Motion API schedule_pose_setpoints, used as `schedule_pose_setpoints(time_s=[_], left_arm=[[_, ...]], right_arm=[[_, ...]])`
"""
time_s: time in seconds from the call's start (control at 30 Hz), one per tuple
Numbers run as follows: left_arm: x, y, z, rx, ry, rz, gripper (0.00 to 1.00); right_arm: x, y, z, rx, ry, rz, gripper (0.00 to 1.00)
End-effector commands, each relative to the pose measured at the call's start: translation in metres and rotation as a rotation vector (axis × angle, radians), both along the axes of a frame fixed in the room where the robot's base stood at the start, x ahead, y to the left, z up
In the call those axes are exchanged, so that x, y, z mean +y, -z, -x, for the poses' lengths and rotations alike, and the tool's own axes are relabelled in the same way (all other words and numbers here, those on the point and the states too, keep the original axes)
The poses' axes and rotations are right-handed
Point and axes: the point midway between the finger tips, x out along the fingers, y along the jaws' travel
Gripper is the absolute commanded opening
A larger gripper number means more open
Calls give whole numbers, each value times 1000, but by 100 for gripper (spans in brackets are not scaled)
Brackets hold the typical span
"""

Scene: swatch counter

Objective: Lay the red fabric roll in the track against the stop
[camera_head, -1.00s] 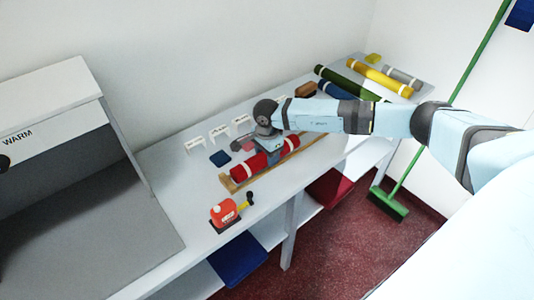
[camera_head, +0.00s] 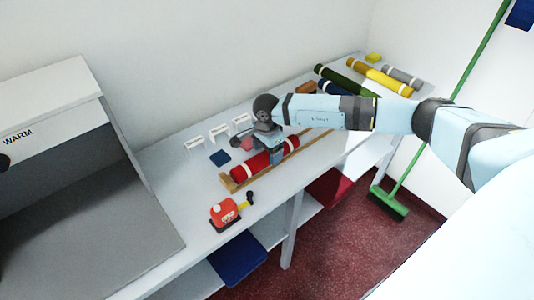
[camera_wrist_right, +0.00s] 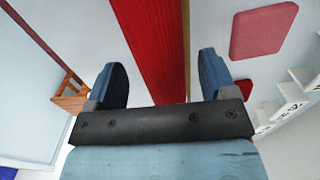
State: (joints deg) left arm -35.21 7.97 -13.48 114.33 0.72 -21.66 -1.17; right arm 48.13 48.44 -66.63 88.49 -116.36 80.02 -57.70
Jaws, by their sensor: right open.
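The red fabric roll (camera_head: 250,164) with white bands lies along the wooden track (camera_head: 229,185) on the counter, its left end close to the raised block (camera_head: 226,180) at the track's left end. I cannot tell whether they touch. My right gripper (camera_head: 276,154) is over the right part of the roll. In the right wrist view the gripper (camera_wrist_right: 162,82) is open, with one finger on each side of the red roll (camera_wrist_right: 155,40) and visible gaps between. The palm hides part of the roll. My left gripper is not in view.
A red tape measure (camera_head: 224,212) sits in front of the track's left end. A dark blue swatch (camera_head: 220,158) and white stands (camera_head: 218,132) are behind. Green (camera_head: 345,82) and yellow rolls (camera_head: 380,77) lie at the far right. A WARM cabinet (camera_head: 60,110) stands left.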

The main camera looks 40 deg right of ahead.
Motion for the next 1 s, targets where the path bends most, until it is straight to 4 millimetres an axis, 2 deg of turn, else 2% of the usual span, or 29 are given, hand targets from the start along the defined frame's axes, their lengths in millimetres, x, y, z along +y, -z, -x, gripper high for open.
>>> schedule_pose_setpoints(time_s=[0.3, 0.5, 0.7, 1.0], left_arm=[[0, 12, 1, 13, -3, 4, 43], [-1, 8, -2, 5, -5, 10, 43], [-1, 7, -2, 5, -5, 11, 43], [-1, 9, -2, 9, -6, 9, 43]], right_arm=[[0, -69, -1, -5, -1, 0, 78], [0, -98, -1, -3, -1, 0, 78], [0, -107, 0, -1, -1, 1, 78], [0, -107, 0, -1, -1, 0, 78]])
